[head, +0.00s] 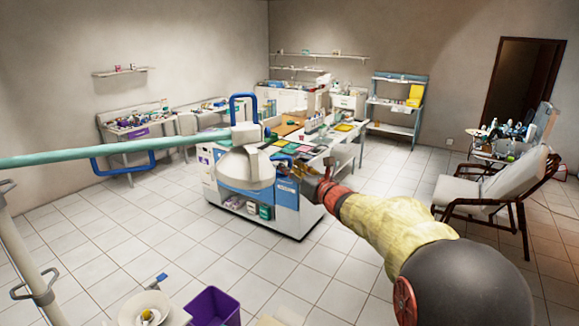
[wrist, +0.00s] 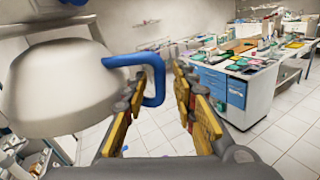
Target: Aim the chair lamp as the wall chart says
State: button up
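The chair lamp has a white dome-shaped head (head: 246,170) at the end of a teal arm (head: 110,150) that comes in from the left. A blue loop handle (head: 243,96) rises from the head. In the wrist view the lamp head (wrist: 55,85) fills the left side, and its blue handle (wrist: 158,75) reaches between or just beyond my fingertips. My gripper (wrist: 158,88) is open, with its yellow fingers apart. In the head view my gripper (head: 306,178) is just right of the lamp head; contact cannot be told. I cannot make out a wall chart.
A white-and-blue cabinet island (head: 290,215) with coloured items on top stands behind the lamp. A reclining chair (head: 485,190) is at the right, a purple bin (head: 213,307) at the bottom. Another blue loop (head: 122,163) hangs under the teal arm. Tiled floor around is open.

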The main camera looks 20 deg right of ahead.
jog(key=shift+w+a, duration=0.1)
jog(key=shift+w, duration=0.4)
grip_shut()
dwell(0.7)
